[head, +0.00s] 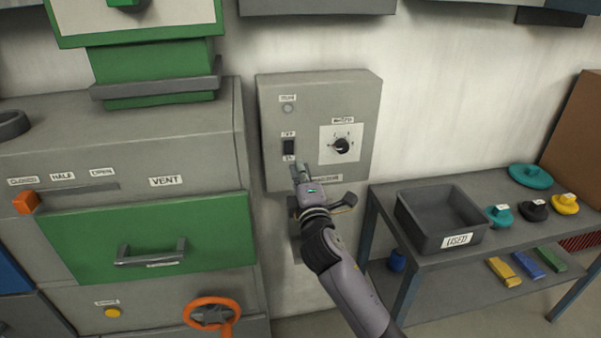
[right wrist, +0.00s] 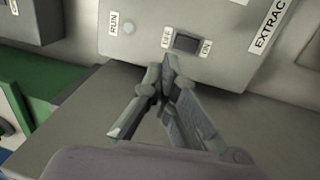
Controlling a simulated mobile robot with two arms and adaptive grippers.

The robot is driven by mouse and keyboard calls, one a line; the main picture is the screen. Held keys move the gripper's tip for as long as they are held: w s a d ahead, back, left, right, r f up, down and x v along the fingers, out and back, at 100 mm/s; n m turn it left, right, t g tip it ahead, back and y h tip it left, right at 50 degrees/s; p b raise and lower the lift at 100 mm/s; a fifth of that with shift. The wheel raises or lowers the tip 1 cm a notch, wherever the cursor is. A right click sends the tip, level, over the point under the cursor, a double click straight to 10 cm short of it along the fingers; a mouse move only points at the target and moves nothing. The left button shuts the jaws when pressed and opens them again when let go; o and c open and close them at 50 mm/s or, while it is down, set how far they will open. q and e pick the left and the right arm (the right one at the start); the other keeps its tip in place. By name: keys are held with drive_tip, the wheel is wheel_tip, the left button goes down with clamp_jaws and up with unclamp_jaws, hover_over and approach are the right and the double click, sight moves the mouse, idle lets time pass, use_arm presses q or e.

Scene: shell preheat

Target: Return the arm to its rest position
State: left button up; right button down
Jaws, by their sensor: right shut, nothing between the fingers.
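My right gripper (head: 299,166) is shut and empty. In the head view its tips are just below the dark rocker switch (head: 289,147) on the grey control box (head: 271,108). In the right wrist view the closed fingertips (right wrist: 166,75) point at the box, close to the dark switch (right wrist: 186,43) between the OFF and ON labels. I cannot tell whether the tips touch the switch. My right arm (head: 347,285) reaches up from the bottom of the head view. My left gripper is not in view.
A black dial (head: 342,146) sits on the box's right side. Left is a grey cabinet with a green drawer (head: 91,236), an orange slider (head: 26,202) and an orange wheel (head: 212,313). Right is a table (head: 412,262) bearing a USED tray (head: 463,240) and several coloured knobs.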

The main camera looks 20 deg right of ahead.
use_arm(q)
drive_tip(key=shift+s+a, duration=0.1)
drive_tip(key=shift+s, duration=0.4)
use_arm(e)
drive_tip(key=shift+s, duration=0.2)
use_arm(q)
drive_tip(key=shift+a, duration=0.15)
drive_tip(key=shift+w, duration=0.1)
